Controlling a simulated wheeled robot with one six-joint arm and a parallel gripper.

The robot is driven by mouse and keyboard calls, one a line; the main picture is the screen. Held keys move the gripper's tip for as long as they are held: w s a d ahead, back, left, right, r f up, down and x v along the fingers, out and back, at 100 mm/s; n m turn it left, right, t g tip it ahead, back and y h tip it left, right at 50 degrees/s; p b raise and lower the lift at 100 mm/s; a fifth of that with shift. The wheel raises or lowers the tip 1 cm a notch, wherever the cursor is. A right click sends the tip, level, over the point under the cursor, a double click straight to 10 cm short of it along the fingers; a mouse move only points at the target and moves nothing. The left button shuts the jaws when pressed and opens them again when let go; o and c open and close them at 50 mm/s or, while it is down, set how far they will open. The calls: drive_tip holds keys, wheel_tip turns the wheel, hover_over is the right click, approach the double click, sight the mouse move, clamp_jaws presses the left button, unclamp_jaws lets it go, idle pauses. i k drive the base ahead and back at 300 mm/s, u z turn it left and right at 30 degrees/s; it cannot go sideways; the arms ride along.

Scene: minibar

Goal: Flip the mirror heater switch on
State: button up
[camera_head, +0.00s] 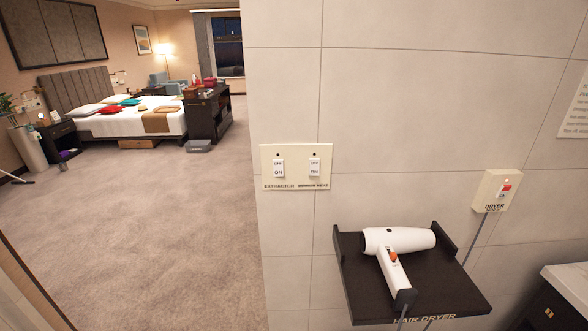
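A cream switch plate (296,167) is fixed to the tiled wall in the middle of the view. It carries two white rocker switches, each marked OFF above and ON below. The right one is the mirror heater switch (314,167), with a partly unclear label under it that seems to read "MIRROR HEAT". The left one is the extractor switch (279,168), labelled "EXTRACTOR". A small dark dot sits above each rocker. I cannot tell for sure which way the mirror heater rocker is tilted. My gripper is not in view.
Right of the plate, a dark shelf (354,282) juts from the wall, holding a white hair dryer (400,240). A dryer switch box (496,191) with a red part is further right. A dark-fronted cabinet (562,300) stands at bottom right. Open carpet (150,230) lies at left.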

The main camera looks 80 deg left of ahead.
sight(314, 167)
drive_tip(key=z, duration=0.05)
drive_tip(key=k, duration=0.15)
drive_tip(key=u, duration=2.85)
drive_tip(key=k, duration=0.65)
drive_tip(key=u, duration=0.75)
drive_tip(key=i, duration=1.35)
drive_tip(key=z, duration=0.45)
